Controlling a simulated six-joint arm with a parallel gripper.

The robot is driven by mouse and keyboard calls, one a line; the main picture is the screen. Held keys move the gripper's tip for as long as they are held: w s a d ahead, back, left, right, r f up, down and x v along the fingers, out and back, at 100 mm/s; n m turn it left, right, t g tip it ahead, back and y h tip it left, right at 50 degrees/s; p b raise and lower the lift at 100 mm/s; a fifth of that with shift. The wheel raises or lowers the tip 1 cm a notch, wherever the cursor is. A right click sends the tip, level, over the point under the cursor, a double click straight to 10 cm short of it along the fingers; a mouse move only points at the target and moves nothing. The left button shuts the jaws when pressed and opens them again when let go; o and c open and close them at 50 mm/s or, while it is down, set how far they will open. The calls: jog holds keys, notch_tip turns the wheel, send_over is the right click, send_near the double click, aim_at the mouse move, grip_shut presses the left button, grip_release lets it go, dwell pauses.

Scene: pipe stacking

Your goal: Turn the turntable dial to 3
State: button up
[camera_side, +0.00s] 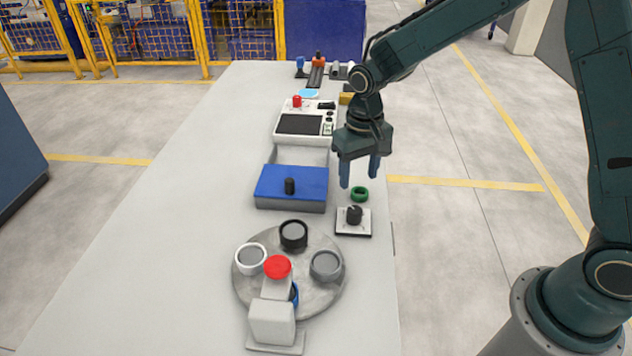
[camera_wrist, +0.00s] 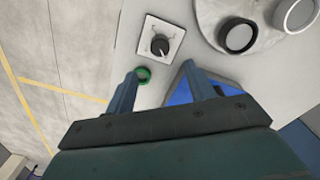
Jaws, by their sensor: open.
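The dial is a black knob (camera_side: 354,214) on a white square plate (camera_side: 343,231) near the table's right edge. In the wrist view the knob (camera_wrist: 160,45) sits above and between my fingers, with a pale pointer mark; its numbers are too small to read. The round grey turntable (camera_side: 318,303) stands in front of it and carries black, white, grey and blue ring-shaped parts. My gripper (camera_side: 359,180) is open and empty, above the table just behind the dial. It also shows in the wrist view (camera_wrist: 160,85). It touches nothing that I can see.
A green ring (camera_side: 360,194) lies just behind the dial. A blue box (camera_side: 275,190) with a black knob stands to the left. A grey post with a red top (camera_side: 277,267) overhangs the turntable. A white control panel (camera_side: 283,139) lies farther back. The table's left side is clear.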

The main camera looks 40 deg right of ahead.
jog(key=shift+r, duration=1.65)
jog(key=s+d+r+n+t, duration=0.1)
jog(key=s+d+r+t, duration=0.2)
jog(key=s+r, duration=0.95)
jog(key=s+d+r+n+t, duration=0.1)
jog(key=s+d+r+t, duration=0.1)
jog(key=s, duration=1)
jog(key=shift+s+d+r+t, duration=0.15)
jog(key=shift+s+r+t, duration=0.1)
jog(key=shift+r+t, duration=0.1)
